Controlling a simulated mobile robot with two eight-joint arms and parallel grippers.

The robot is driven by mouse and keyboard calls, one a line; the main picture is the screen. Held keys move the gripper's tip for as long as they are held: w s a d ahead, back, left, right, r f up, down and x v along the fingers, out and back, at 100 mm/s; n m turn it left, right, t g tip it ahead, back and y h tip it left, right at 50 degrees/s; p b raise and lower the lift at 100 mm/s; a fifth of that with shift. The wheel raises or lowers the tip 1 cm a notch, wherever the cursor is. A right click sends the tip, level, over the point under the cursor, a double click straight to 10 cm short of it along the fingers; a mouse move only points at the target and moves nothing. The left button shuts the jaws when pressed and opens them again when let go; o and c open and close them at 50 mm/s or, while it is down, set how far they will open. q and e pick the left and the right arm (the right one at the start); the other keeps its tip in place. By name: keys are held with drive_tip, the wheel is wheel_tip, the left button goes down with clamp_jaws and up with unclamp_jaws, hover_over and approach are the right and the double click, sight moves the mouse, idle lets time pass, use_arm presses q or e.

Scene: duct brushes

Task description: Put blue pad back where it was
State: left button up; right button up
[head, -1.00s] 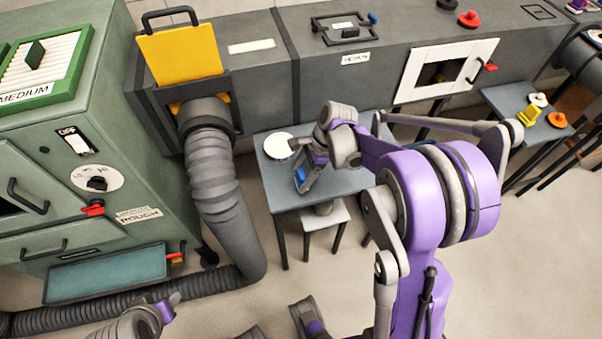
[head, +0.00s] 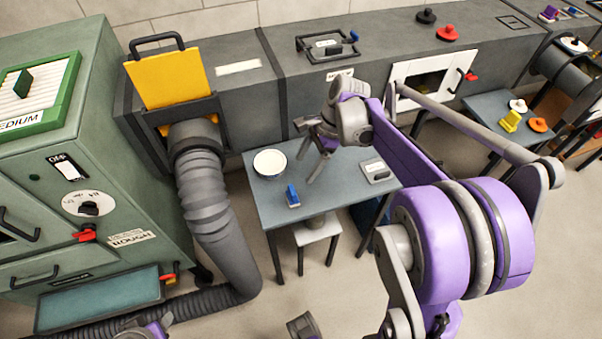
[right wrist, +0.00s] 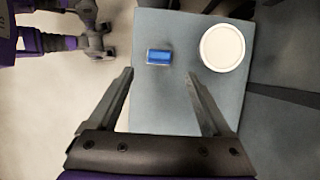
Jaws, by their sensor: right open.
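The blue pad (head: 293,196) lies on the grey-blue table (head: 340,200), near its front left part. It shows as a small blue block in the right wrist view (right wrist: 158,57). A round white dish (head: 269,163) stands behind it, apart from it; in the right wrist view the dish is to the pad's right (right wrist: 222,48). My right gripper (head: 306,168) is open and empty above the table, up and to the right of the pad. Its two fingers show wide apart in the right wrist view (right wrist: 158,78). Part of my left arm shows at the bottom left; its jaws are unclear.
A grey block with a label (head: 376,170) lies at the table's right. A white stool (head: 317,232) stands under the front edge. The grey duct (head: 240,100) runs behind, with a yellow panel (head: 168,78) and a ribbed hose (head: 205,200) to the left. The table's front middle is clear.

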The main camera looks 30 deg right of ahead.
drive_tip(key=s+a+f+n+t+h, duration=0.1)
drive_tip(key=s+a+n+t+h, duration=0.1)
drive_tip(key=s+a+n, duration=0.3)
drive_tip(key=s+a+f+n+t+h, duration=0.1)
drive_tip(key=s+a+n+t+h, duration=0.1)
drive_tip(key=s+a+n, duration=0.4)
drive_tip(key=s+n, duration=0.5)
drive_tip(key=n, duration=0.4)
drive_tip(key=shift+f+n, duration=0.4)
drive_tip(key=r+p, duration=0.1)
drive_tip(key=r, duration=0.1)
drive_tip(key=r+p, duration=0.2)
drive_tip(key=w+r+p, duration=0.1)
drive_tip(key=p, duration=0.1)
drive_tip(key=shift+r, duration=0.4)
